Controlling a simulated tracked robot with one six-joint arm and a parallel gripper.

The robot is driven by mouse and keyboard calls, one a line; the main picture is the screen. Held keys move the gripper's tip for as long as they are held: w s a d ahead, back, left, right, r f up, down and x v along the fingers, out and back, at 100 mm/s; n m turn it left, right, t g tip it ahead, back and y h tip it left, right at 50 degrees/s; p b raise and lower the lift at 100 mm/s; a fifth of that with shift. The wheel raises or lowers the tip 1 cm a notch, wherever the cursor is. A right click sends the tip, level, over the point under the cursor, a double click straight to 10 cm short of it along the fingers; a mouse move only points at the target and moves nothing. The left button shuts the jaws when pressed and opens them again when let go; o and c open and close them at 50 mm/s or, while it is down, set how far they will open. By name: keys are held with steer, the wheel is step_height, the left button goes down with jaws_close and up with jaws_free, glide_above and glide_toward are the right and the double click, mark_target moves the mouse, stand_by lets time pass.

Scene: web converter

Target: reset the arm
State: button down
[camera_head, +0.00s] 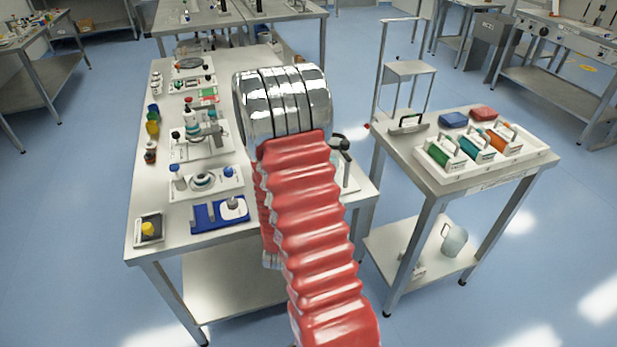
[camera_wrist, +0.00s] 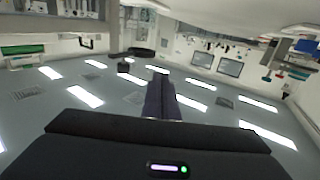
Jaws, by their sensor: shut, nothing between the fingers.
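My arm, with a red ribbed sleeve and shiny metal rings, rises through the middle of the head view and covers part of the bench. My gripper (camera_wrist: 160,97) shows in the wrist view as dark fingers close together, shut with nothing between them. Its dark body fills the bottom of that view. The fingers stand out against a grey surface with bright light panels and touch nothing there. I cannot make out the gripper in the head view.
A long metal bench (camera_head: 150,195) with several small devices stands left of and behind my arm. A cart (camera_head: 440,178) at right holds a white tray (camera_head: 540,155) of coloured handled items. Blue floor (camera_head: 70,250) is clear at far left.

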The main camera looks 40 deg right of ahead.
stand_by(0.5)
steer(key=w+a+r+n+t+y, duration=0.2)
steer(key=w+a+r+y, duration=0.2)
steer(key=w+a+y, duration=0.4)
steer(key=s+a+r+n+y, duration=0.1)
steer(key=a+r+n+y, duration=0.15)
steer(key=a, duration=0.45)
steer(key=a+r+n+y, duration=0.1)
steer(key=a+r+n, duration=0.15)
steer(key=a, duration=0.55)
steer(key=s+a+r+n+g+y, duration=0.1)
steer(key=s+a, duration=0.4)
steer(key=s, duration=0.6)
steer(key=s+a+r+n+g+y, duration=0.2)
steer(key=s+a+r+g, duration=0.3)
steer(key=s, duration=0.6)
steer(key=shift+s+a+r+n, duration=0.25)
steer(key=shift+a+r+n, duration=0.05)
steer(key=shift+a+n, duration=0.45)
steer(key=shift+d+y, duration=0.1)
steer(key=shift+y, duration=0.15)
